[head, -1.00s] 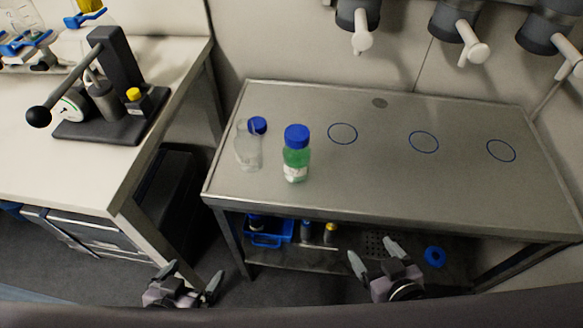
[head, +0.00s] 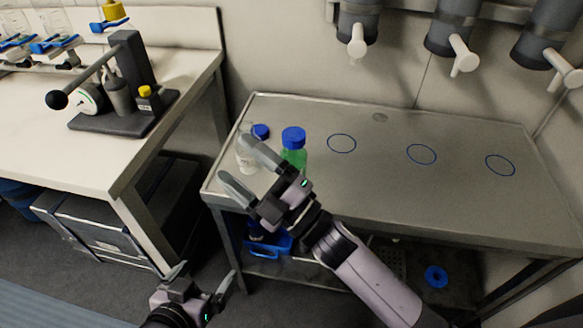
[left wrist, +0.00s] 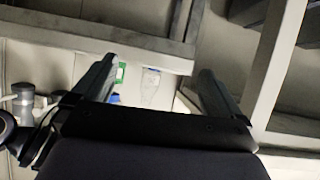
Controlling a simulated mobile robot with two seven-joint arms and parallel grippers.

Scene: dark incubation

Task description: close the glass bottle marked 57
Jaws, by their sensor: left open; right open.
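A clear glass bottle (head: 247,163) stands uncapped at the left end of the metal table, partly hidden by my right gripper (head: 233,157). A blue cap (head: 261,131) shows just behind it. A green bottle with a blue cap (head: 293,138) stands to its right, its lower part hidden by my right gripper. No number can be read on either bottle. My right gripper is open and empty in front of the bottles. My left gripper (head: 208,270) is open and empty, low before the table. The clear bottle (left wrist: 151,86) and green bottle (left wrist: 121,72) show beyond its fingers in the left wrist view.
The metal table (head: 380,185) is clear to the right, with blue circles marked on it. A white bench (head: 150,140) with a lever press (head: 125,85) stands left. A blue tray (head: 268,246) sits on the lower shelf. Grey devices (head: 450,35) hang above.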

